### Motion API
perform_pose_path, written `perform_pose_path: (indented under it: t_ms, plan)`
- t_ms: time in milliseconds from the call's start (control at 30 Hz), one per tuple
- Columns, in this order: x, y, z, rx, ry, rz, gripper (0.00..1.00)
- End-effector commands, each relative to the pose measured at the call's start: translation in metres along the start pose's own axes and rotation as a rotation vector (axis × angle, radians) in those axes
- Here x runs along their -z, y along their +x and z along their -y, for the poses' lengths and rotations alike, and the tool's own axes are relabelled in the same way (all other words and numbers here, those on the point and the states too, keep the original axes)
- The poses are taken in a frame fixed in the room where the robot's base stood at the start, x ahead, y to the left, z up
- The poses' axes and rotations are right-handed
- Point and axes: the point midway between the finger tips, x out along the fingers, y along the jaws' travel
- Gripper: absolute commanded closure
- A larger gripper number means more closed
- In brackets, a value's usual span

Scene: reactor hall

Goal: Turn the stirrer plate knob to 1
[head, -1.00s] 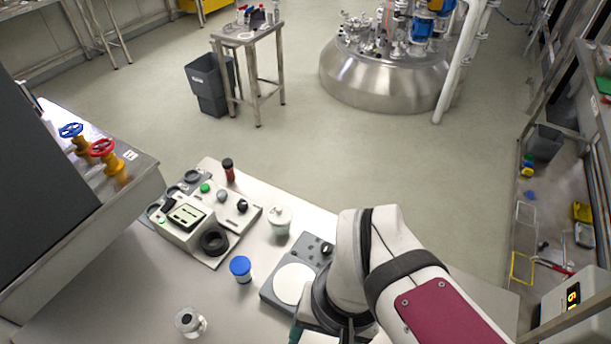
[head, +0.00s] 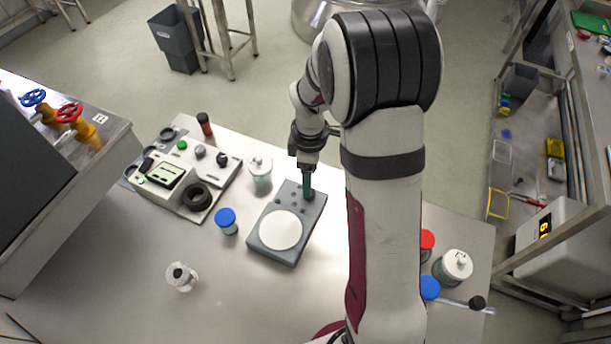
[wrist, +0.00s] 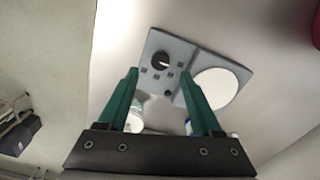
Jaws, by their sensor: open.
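The stirrer plate (head: 302,206) is a grey slab with a round white top disk (head: 280,230), lying on the bench. In the wrist view its grey body (wrist: 180,52) shows a black round knob (wrist: 159,61) with a white pointer line, several small dark marks and a smaller black knob (wrist: 168,94). My gripper (head: 308,194) has green fingers and is above the plate's far end, where it hides the knob in the head view. In the wrist view my gripper (wrist: 158,76) is open and empty, with the pointer knob ahead between the fingertips. I cannot read the scale.
A blue-capped jar (head: 226,220) and a white-lidded jar (head: 260,168) stand left of the plate. A control box (head: 165,178) is farther left, and a small glass bottle (head: 181,276) is nearer. More jars (head: 455,267) stand right of my arm. The front bench is clear.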

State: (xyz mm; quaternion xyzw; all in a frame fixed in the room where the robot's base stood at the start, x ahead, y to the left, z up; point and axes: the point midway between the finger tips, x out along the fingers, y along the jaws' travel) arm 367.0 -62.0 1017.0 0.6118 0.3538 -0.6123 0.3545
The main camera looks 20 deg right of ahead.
Motion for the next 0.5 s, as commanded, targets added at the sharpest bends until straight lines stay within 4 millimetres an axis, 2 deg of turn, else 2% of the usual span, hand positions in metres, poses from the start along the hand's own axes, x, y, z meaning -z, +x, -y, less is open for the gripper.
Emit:
perform_pose_path:
  t_ms: [100, 200, 333, 500]
  plan:
    - [0.000, 0.028, 0.001, 0.004, 0.000, 0.002, 0.34]
    - [0.000, 0.043, 0.001, 0.003, 0.002, 0.001, 0.34]
    - [0.000, 0.051, 0.001, 0.001, 0.002, 0.000, 0.34]
    - [0.000, 0.052, 0.000, 0.000, 0.002, 0.000, 0.34]
